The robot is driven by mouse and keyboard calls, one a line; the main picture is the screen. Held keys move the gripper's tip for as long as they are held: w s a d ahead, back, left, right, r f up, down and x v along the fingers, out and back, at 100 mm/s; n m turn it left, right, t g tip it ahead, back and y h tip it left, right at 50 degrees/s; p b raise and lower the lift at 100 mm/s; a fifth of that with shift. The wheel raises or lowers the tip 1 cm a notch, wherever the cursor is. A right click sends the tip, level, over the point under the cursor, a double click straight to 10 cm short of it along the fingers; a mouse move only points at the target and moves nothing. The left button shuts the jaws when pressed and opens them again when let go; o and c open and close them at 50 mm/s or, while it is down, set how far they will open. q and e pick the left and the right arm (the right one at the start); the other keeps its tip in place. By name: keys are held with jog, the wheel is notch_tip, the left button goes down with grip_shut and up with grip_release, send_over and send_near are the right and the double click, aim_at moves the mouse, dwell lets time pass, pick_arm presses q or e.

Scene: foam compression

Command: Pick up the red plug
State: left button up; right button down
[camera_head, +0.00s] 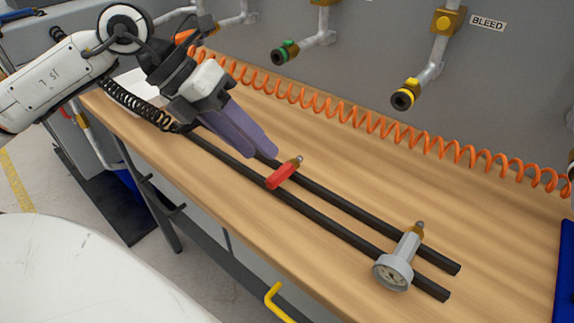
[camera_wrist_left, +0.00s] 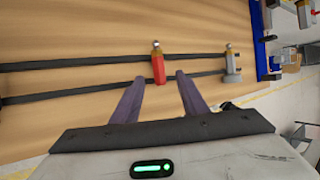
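The red plug (camera_head: 281,176) has a red body and a brass and grey tip. It lies across the two black rails on the wooden table in the head view. In the left wrist view the red plug (camera_wrist_left: 158,68) lies just beyond the fingertips, roughly in line with the gap between them. My left gripper (camera_head: 262,150) has purple fingers and is a short way up-left of the plug. In the left wrist view my left gripper (camera_wrist_left: 160,82) has its fingers apart with nothing between them. My right gripper is in neither view.
A grey gauge (camera_head: 394,270) with a brass fitting lies across the black rails (camera_head: 330,205) farther right. A coiled orange hose (camera_head: 370,122) runs along the table's back. Pipe fittings (camera_head: 403,98) hang on the wall behind. The wooden table (camera_head: 500,225) has bare room at right.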

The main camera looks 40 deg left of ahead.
aim_at(286, 171)
pick_arm(q)
jog(key=shift+p+x, duration=0.35)
jog(key=shift+x, duration=0.8)
jog(key=shift+w+d+f, duration=0.25)
jog(key=shift+f, duration=0.4)
jog(key=shift+w+d+f+p, duration=0.3)
jog(key=shift+f+p, duration=0.1)
jog(key=shift+p, duration=0.25)
jog(key=shift+w+d+f, duration=0.2)
jog(key=shift+d+f, duration=0.1)
jog(key=shift+f, duration=0.2)
grip_shut()
